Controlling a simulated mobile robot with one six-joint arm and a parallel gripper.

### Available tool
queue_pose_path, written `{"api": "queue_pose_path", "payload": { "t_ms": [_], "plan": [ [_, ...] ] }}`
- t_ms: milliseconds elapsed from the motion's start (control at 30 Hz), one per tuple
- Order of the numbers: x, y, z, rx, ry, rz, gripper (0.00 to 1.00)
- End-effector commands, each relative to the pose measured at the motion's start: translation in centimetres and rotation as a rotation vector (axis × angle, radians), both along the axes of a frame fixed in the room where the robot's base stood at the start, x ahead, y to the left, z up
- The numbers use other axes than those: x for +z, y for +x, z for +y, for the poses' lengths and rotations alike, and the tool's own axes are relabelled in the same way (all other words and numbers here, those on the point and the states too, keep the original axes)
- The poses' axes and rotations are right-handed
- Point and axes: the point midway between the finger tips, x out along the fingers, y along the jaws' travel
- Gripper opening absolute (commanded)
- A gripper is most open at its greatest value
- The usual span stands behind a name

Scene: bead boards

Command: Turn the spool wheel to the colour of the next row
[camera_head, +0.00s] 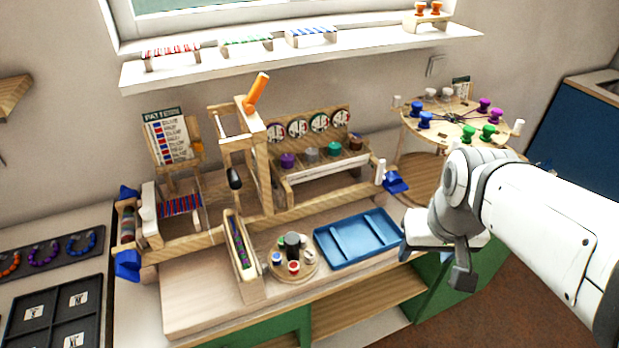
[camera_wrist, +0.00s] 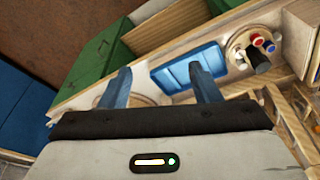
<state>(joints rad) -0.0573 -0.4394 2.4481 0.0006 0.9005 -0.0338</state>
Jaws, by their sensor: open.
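The spool wheel (camera_head: 432,137) is a round wooden disc on a stand at the right in the head view. It carries paired spools: blue (camera_head: 425,120), white (camera_head: 447,94), purple (camera_head: 484,104) and green (camera_head: 488,131). White pegs (camera_head: 518,127) stick up at its rim. A small card (camera_head: 461,87) stands behind it. The pattern card (camera_head: 170,138) on the left shows red and blue rows, too small to read. My gripper (camera_head: 435,258) is open and empty, in front of and below the wheel. Its two fingers (camera_wrist: 160,88) are apart in the wrist view.
A blue tray (camera_head: 357,239) and a round bead holder (camera_head: 293,262) lie on the bench left of my gripper. The wooden loom (camera_head: 180,205) holds red and blue beads. A rack (camera_head: 318,160) with dials stands behind the tray. A white shelf (camera_head: 300,60) runs along the wall.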

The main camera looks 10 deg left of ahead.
Motion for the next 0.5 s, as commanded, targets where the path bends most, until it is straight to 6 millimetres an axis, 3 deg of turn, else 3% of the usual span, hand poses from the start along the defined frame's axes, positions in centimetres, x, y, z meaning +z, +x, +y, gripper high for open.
{"api": "queue_pose_path", "payload": {
  "t_ms": [167, 300, 500],
  "plan": [
    [-0.2, 5.1, 5.4, 0.218, -0.021, 0.069, 0.58],
    [-1.6, 8.6, 11.5, 0.41, -0.046, 0.122, 0.58],
    [-4.8, 11.1, 19.9, 0.636, -0.081, 0.182, 0.58]
  ]
}}
